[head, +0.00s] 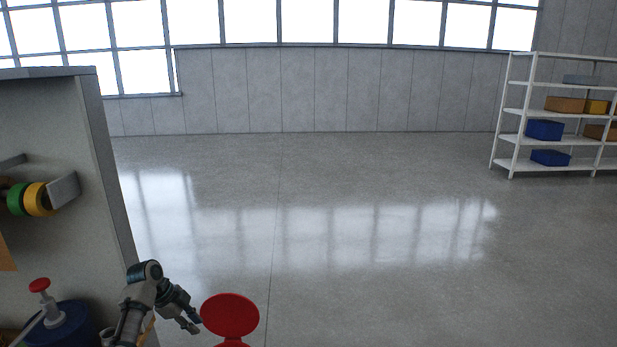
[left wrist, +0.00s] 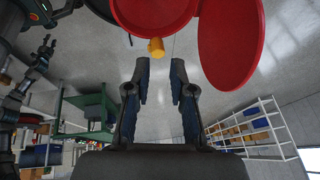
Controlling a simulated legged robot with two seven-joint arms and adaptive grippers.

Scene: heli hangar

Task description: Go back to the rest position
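My left gripper (head: 194,325) is low in the head view, right of the grey cabinet and just left of a red round lid (head: 230,315). In the left wrist view the two fingers of my left gripper (left wrist: 160,76) stand apart with nothing between them. The red lid (left wrist: 232,42) and a red round container (left wrist: 155,14) show beyond the fingertips in that view. A small yellow piece (left wrist: 157,47) shows by the container's rim; I cannot tell whether it is attached. My right gripper is not seen in either view.
A grey cabinet (head: 110,180) with tape rolls (head: 38,199) stands at the left. A blue container with a red-topped pump (head: 65,322) is at lower left. A white shelf (head: 511,135) with boxes stands at the far right. The middle floor is clear.

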